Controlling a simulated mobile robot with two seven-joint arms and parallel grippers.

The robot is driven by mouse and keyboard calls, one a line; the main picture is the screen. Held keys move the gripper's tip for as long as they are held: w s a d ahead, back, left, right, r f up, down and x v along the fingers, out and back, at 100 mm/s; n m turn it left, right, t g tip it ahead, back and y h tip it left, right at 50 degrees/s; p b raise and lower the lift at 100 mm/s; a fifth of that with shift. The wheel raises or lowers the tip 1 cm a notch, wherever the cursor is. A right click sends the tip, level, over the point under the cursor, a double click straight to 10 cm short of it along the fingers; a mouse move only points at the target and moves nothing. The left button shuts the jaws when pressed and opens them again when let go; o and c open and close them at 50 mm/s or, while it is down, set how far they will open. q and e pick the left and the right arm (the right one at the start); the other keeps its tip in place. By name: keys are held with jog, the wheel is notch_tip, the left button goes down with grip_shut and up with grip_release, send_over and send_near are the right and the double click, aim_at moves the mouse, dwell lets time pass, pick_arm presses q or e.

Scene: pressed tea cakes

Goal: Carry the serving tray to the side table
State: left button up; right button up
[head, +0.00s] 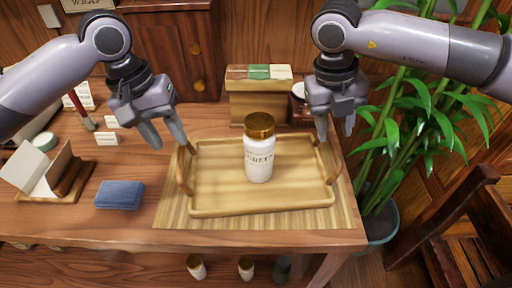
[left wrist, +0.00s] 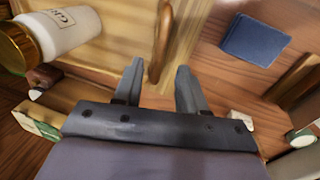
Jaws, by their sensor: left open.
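The wooden serving tray (head: 215,205) lies on a striped mat on the table, with a raised handle at each side. A white jar with a gold lid (head: 259,160) stands upright on it. My left gripper (head: 171,145) is open above the tray's left handle (head: 184,172). In the left wrist view that handle (left wrist: 160,48) shows just beyond and between the parted fingertips (left wrist: 159,72), not gripped. My right gripper (head: 336,134) is open near the tray's right handle (head: 327,158); whether it touches the handle I cannot tell. The side table cannot be made out.
A blue folded cloth (head: 120,195) and a book stand (head: 48,172) lie left of the tray. A wooden box with coloured tops (head: 258,92) stands behind it. A potted plant (head: 400,130) and a wooden chair (head: 470,235) are at the right. Several bottles stand below the tabletop.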

aim_at(180, 154)
pick_arm(q)
jog(key=shift+w, duration=0.2)
pick_arm(e)
jog(key=shift+w+r, duration=0.1)
jog(key=shift+w, duration=0.1)
pick_arm(q)
jog(key=shift+s, duration=0.1)
pick_arm(e)
jog(key=shift+s, duration=0.1)
pick_arm(q)
jog(key=shift+d+f, duration=0.25)
jog(key=shift+f, duration=0.9)
jog(key=shift+d+f, duration=0.2)
jog(key=shift+f, duration=0.95)
jog(key=shift+d+f, duration=0.25)
jog(key=shift+f, duration=0.9)
pick_arm(e)
jog(key=shift+d+f, duration=0.25)
jog(key=shift+f, duration=0.95)
jog(key=shift+d+f, duration=0.25)
jog(key=shift+f, duration=0.9)
jog(key=shift+d+f, duration=0.25)
jog(key=shift+f, duration=0.95)
pick_arm(q)
grip_shut()
pick_arm(e)
grip_shut()
